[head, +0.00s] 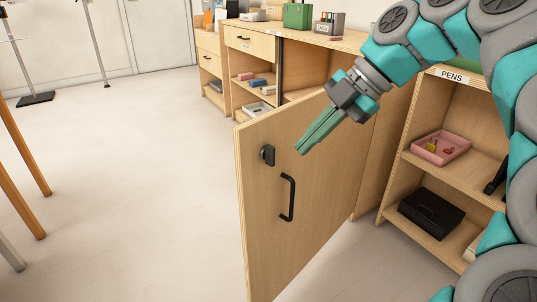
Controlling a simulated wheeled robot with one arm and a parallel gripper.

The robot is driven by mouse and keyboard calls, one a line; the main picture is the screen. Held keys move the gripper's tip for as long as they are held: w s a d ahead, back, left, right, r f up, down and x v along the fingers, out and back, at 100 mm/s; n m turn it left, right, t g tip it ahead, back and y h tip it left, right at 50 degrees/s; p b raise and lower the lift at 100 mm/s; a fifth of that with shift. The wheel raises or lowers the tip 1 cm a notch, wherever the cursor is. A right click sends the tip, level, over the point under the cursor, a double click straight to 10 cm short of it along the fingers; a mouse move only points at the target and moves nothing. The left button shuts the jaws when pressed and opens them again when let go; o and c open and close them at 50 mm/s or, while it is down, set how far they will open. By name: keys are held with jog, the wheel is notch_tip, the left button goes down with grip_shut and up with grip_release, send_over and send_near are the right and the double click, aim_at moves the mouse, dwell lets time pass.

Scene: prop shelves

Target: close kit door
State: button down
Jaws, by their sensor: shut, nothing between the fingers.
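The wooden kit door (262,218) stands swung open from its cabinet, with its outer face toward me. It carries a black bar handle (288,197) and a small black latch (267,155) near its free left edge. My gripper (300,150) is shut and empty. Its teal fingers point down and left in front of the upper part of the door, just right of the latch and above the handle. I cannot tell whether the fingertips touch the door.
The cabinet (312,68) behind the door has open shelves with small boxes. A shelf unit labelled PENS (453,76) at right holds a pink tray (441,161) and a black case (431,213). Wooden legs (20,170) stand at far left. The floor left of the door is clear.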

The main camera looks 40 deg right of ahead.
send_near(244, 184)
notch_tip(244, 184, down, 4)
jog(key=s+a, duration=0.2)
jog(key=shift+w+d+r+p, duration=0.1)
jog(key=shift+w+r+p, duration=0.1)
jog(key=shift+w, duration=0.8)
jog(key=shift+w+r+p, duration=0.1)
jog(key=shift+w+p, duration=0.05)
jog(key=shift+w, duration=0.9)
